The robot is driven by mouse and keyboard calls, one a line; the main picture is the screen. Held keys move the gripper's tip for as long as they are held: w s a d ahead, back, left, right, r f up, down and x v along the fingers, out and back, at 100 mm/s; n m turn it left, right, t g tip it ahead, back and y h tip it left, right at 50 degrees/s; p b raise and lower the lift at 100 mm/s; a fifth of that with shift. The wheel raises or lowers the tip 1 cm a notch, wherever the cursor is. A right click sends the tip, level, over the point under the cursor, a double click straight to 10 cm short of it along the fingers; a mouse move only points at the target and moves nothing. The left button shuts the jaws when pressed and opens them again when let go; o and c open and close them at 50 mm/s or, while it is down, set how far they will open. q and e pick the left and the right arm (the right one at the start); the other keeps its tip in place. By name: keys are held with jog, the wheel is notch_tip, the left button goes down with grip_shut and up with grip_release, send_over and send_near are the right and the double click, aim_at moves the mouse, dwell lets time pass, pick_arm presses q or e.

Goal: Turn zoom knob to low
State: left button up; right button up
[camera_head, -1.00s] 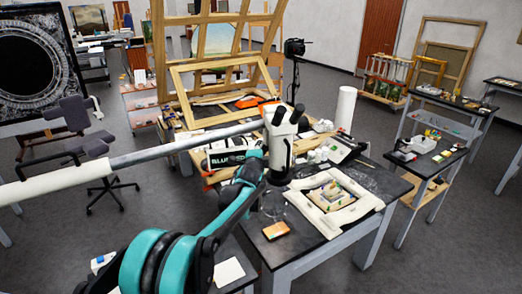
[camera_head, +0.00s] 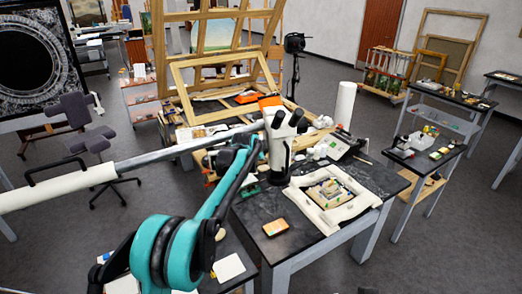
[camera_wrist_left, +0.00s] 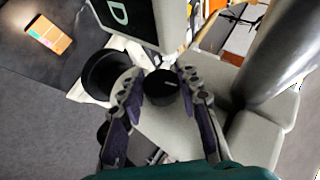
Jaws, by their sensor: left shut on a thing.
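The white microscope (camera_head: 279,150) hangs on a long boom above the dark worktable. In the left wrist view its pale body (camera_wrist_left: 172,130) fills the middle. The black zoom knob (camera_wrist_left: 160,87) with a short white mark sits between the fingers of my left gripper (camera_wrist_left: 160,88), which is shut on it. The mark points roughly right in that view. In the head view my left gripper (camera_head: 250,150) is at the left side of the microscope, and the knob is hidden there. My right gripper is not in view.
The microscope's boom (camera_head: 185,146) runs in from the left above my arm. A framed fragment in a white padded surround (camera_head: 355,216) lies on the table (camera_head: 250,212). An orange card (camera_head: 275,228) lies near the front edge. A white paper roll (camera_head: 345,102) stands behind.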

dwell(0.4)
pick_arm(q)
jog(key=o, duration=1.2)
jog(key=shift+c, duration=0.2)
jog(key=v, duration=1.2)
jog(key=shift+a, duration=0.1)
